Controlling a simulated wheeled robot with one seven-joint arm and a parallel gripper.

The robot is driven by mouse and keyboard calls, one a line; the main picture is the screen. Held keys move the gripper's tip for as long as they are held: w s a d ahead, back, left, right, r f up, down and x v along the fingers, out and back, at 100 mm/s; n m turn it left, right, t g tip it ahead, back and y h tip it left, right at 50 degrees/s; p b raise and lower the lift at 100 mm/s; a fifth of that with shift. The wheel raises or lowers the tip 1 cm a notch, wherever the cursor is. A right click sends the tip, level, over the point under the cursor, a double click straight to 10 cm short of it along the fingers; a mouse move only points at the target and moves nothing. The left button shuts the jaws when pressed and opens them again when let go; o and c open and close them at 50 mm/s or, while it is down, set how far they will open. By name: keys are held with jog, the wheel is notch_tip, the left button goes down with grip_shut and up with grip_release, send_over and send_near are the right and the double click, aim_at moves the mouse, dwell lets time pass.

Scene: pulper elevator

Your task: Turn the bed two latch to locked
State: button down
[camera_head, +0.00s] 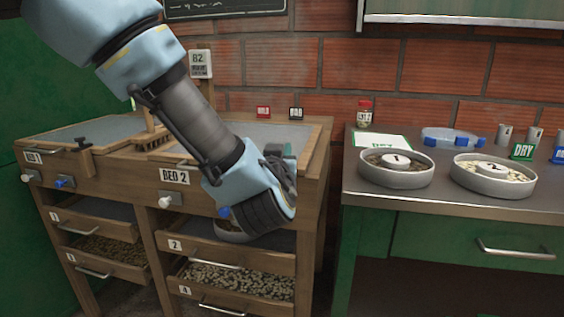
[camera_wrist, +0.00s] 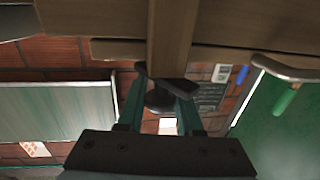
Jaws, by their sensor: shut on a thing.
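Bed two is the wooden bed with the BED 2 label (camera_head: 173,177) on its front board. My gripper (camera_head: 281,153) is at the right part of this bed, partly hidden by my own wrist in the head view. In the wrist view, my gripper (camera_wrist: 160,100) has its two teal fingers on either side of a dark latch handle (camera_wrist: 160,97), shut on it. The handle sits against a wooden board (camera_wrist: 167,40). The latch is hidden behind my wrist in the head view, so I cannot tell its exact angle. A similar dark latch (camera_head: 84,148) shows on bed one.
A white knob (camera_head: 165,202) and a blue knob (camera_head: 223,212) stick out of bed two's front. Drawers of beans (camera_head: 240,280) stand below. A metal table (camera_head: 450,205) at right holds two round trays (camera_head: 396,180). A brick wall (camera_head: 330,60) closes the back.

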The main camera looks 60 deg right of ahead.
jog(key=n+t+y, duration=0.2)
jog(key=t, duration=0.1)
jog(key=n+t+y, duration=0.1)
jog(key=shift+w+a+n+t+b, duration=0.2)
jog(key=shift+w+n+t+b, duration=0.05)
jog(key=shift+n+t+b, duration=0.1)
jog(key=shift+w+a+n+t+y, duration=0.15)
jog(key=shift+n+t+y, duration=0.4)
jog(key=shift+y, duration=0.2)
jog(key=shift+w+a+n+t+y, duration=0.15)
jog(key=shift+n+t+y, duration=0.35)
jog(key=shift+y, duration=0.3)
jog(key=shift+w+a+n+t+y, duration=0.15)
jog(key=shift+n+t+y, duration=0.25)
jog(key=shift+n+y, duration=0.3)
jog(key=shift+y, duration=0.25)
jog(key=c, duration=0.6)
grip_release()
jog(key=v, duration=1.1)
jog(key=shift+f, duration=0.1)
